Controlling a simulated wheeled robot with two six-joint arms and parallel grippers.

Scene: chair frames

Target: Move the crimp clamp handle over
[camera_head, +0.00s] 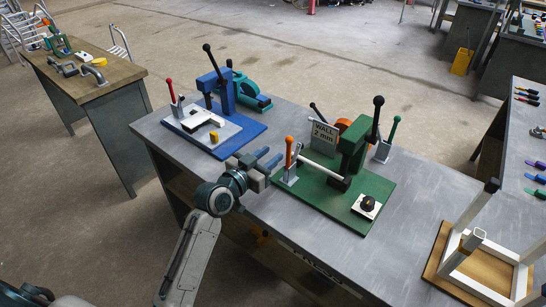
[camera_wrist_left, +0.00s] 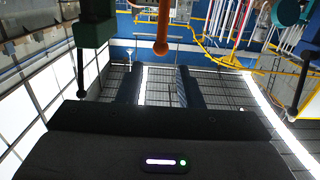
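A green press fixture (camera_head: 365,205) stands on the grey bench. At its left side an orange-topped handle (camera_head: 289,152) stands upright on a small grey base; a green-topped handle (camera_head: 392,130) stands at its far right. I cannot tell which handle is the crimp clamp's. My left gripper (camera_head: 270,161) is open and empty, just left of the orange handle, with its fingers pointing toward it. In the left wrist view the fingers (camera_wrist_left: 157,87) are spread apart, and the orange handle (camera_wrist_left: 161,32) shows beyond them, roughly between them. My right gripper is out of view.
The green fixture also has a tall black lever (camera_head: 376,115) and a "WALL 2 mm" sign (camera_head: 324,135). A blue fixture (camera_head: 235,125) with a red-topped handle (camera_head: 171,92) stands behind left. A white frame (camera_head: 480,250) is at the right.

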